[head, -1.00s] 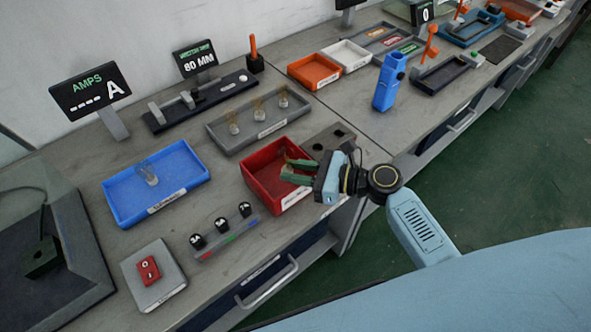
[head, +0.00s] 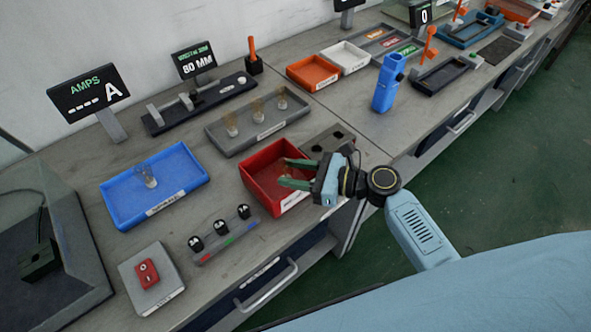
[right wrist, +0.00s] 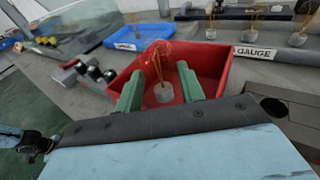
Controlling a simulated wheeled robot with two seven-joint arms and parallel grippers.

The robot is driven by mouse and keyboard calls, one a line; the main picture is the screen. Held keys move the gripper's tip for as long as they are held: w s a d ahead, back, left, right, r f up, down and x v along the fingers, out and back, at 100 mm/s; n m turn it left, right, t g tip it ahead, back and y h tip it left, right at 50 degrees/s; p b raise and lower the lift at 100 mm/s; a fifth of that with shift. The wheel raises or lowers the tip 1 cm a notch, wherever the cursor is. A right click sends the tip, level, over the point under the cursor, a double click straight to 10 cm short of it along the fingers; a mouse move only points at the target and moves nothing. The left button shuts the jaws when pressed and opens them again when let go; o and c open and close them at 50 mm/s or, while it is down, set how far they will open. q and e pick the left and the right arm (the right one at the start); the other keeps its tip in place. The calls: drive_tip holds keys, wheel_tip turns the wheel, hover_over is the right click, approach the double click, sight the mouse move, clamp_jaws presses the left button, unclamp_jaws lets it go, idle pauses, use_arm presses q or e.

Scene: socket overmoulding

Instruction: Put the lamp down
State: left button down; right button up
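My right gripper (head: 283,171) is over the red tray (head: 249,174), its green fingers spread apart. In the right wrist view the gripper (right wrist: 161,85) shows open, with a gap on each side of a lamp (right wrist: 163,91). The lamp has a grey round base, clear glass and orange wires. It looks upright inside the red tray (right wrist: 219,70), between the fingers; whether its base rests on the tray floor is hard to tell. In the head view I cannot make this lamp out clearly. My left gripper is not seen.
A grey gauge tray (head: 215,127) with several lamps stands behind the red tray. A blue tray (head: 115,205) with one lamp lies left. A grey block with holes (head: 318,140) sits close right of the red tray. A switch box (head: 160,294) is at the front.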

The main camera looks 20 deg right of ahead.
drive_tip(key=shift+s+d, duration=0.1)
drive_tip(key=shift+s, duration=0.45)
drive_tip(key=v, duration=1.1)
drive_tip(key=shift+d+r, duration=0.25)
drive_tip(key=shift+r, duration=0.15)
